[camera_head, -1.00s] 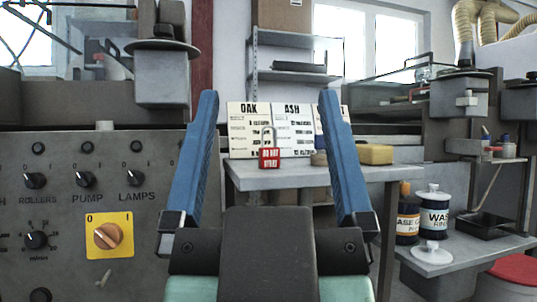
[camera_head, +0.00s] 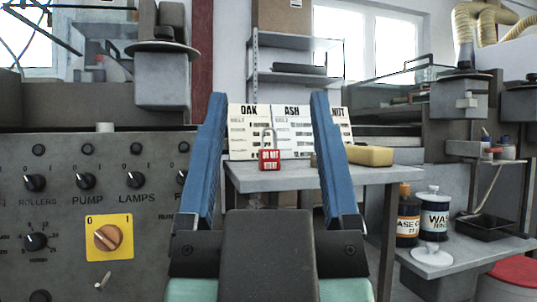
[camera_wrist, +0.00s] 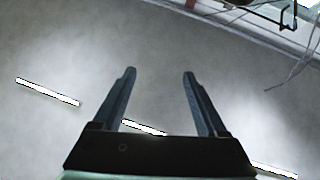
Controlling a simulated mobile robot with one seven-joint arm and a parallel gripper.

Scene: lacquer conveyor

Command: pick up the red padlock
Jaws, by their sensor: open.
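The red padlock (camera_head: 269,160) stands upright on the grey table (camera_head: 300,178) in the head view, its grey shackle on top and white lettering on its front. It stands in front of the white sample boards (camera_head: 292,140). My gripper (camera_head: 268,98) is open and empty, its two blue fingers raised on either side of the padlock in the picture, nearer to the camera than the table. In the wrist view my gripper (camera_wrist: 159,72) is open with nothing between the fingers, and the padlock does not show there.
A yellow block (camera_head: 370,156) lies on the table right of the padlock. A control panel (camera_head: 90,215) with knobs and an orange switch fills the left. Labelled jars (camera_head: 433,214) stand on a lower shelf at right. A metal shelf (camera_head: 292,78) stands behind.

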